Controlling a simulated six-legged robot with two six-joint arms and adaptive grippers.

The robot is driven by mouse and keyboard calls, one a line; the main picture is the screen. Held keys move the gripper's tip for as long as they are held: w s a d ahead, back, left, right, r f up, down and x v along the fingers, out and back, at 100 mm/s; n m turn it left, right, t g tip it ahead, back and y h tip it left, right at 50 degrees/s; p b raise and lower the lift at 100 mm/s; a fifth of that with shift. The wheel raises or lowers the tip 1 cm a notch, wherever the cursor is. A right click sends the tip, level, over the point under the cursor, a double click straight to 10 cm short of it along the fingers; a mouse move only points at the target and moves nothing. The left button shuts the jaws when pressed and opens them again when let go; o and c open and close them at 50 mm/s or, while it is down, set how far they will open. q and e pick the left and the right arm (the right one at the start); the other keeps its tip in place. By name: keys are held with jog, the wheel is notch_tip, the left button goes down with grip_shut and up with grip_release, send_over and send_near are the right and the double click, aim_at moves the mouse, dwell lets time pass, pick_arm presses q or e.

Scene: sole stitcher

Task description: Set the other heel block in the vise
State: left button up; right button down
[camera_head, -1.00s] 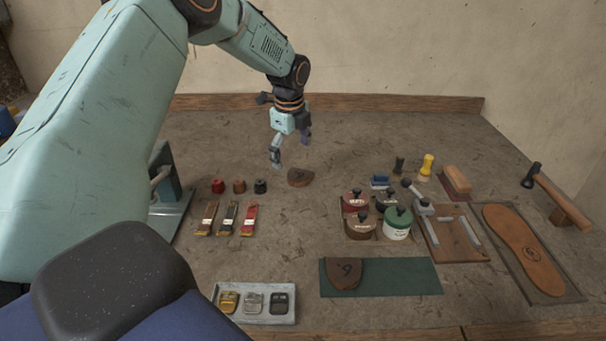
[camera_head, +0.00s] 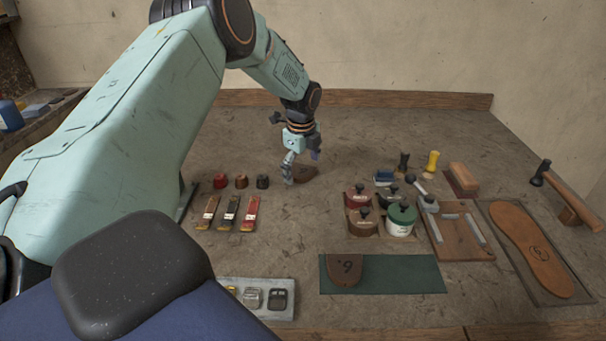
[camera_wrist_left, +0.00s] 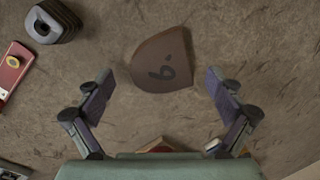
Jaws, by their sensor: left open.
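A brown D-shaped heel block (camera_head: 306,173) marked 6 lies flat on the bench under my left gripper (camera_head: 301,168). In the left wrist view this block (camera_wrist_left: 162,60) lies just ahead of the open, empty fingers (camera_wrist_left: 160,88), centred between them and apart from both. In the head view the gripper partly hides it. Another brown heel block (camera_head: 345,271), also marked, lies on the green mat (camera_head: 410,274) at the front. A brown board with grey metal bars (camera_head: 459,245) at right may be the vise; I cannot tell for sure. My right gripper is not in view.
Several lidded pots (camera_head: 401,222) stand right of centre. Three coloured round pieces (camera_head: 241,181) and three strap-like pieces (camera_head: 229,213) lie at left. A metal tray (camera_head: 284,313) holds buckles at the front. A sole (camera_head: 530,250) and a hammer (camera_head: 565,196) lie far right. The middle bench is clear.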

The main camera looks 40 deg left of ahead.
aim_at(302, 171)
pick_arm(q)
jog(key=shift+a+f, duration=0.15)
jog(key=shift+a, duration=0.15)
jog(key=shift+c, duration=0.5)
jog(key=shift+d, duration=0.25)
jog(key=c, duration=0.4)
jog(key=shift+a, duration=0.15)
jog(key=c, duration=0.9)
jog(key=shift+o, duration=0.2)
notch_tip(302, 171, up, 10)
jog(key=p, duration=0.1)
jog(key=shift+w, duration=0.15)
